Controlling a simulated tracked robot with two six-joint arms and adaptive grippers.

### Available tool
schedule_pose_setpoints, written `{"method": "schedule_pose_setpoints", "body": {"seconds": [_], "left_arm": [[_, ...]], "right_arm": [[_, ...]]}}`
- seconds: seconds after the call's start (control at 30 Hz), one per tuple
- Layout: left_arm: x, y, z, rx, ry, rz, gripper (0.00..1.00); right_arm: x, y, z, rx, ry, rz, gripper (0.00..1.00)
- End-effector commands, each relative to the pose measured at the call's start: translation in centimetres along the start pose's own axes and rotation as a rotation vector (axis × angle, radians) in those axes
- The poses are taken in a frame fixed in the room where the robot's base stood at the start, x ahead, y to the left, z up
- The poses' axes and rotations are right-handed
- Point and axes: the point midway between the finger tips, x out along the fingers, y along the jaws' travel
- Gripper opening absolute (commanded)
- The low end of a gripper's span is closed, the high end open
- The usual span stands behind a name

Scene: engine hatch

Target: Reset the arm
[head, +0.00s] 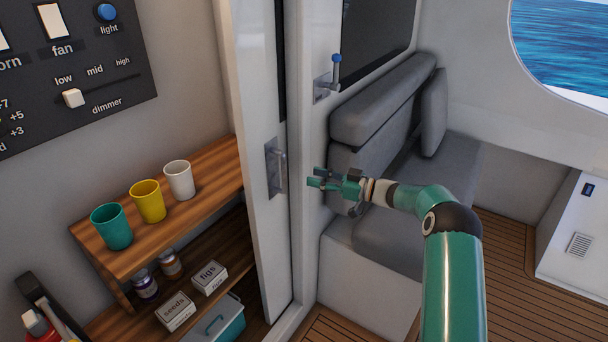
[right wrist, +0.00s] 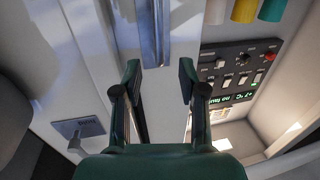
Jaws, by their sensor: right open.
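My right gripper (head: 318,178) reaches in from the right in the head view, on a green arm. Its fingers are apart and nothing is between them. It is just right of a sliding door's metal handle plate (head: 277,167), with a visible gap in the picture. In the right wrist view the two open fingers (right wrist: 160,80) point at a pale door panel with a metal strip (right wrist: 153,35). My left gripper is not in view.
A wooden shelf (head: 125,265) at left holds a green cup (head: 111,227), a yellow cup (head: 147,202) and a white cup (head: 179,181). A switch panel (head: 80,65) is above. A blue-tipped lever (head: 334,75) and a grey seat (head: 390,230) are near the gripper. Wooden floor (head: 510,280) is clear.

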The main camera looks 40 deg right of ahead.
Motion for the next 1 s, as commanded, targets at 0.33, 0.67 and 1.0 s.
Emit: {"method": "schedule_pose_setpoints", "body": {"seconds": [0.33, 0.67, 1.0], "left_arm": [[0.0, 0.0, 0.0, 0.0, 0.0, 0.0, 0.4], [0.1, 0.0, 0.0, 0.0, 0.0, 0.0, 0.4], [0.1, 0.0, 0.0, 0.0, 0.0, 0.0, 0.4]], "right_arm": [[-0.9, 0.0, 0.0, 0.0, 0.0, 0.0, 0.41], [-0.6, -0.2, -0.1, 0.0, 0.002, -0.004, 0.41], [9.7, -10.2, 0.3, 0.137, 0.049, -0.198, 0.41]]}}
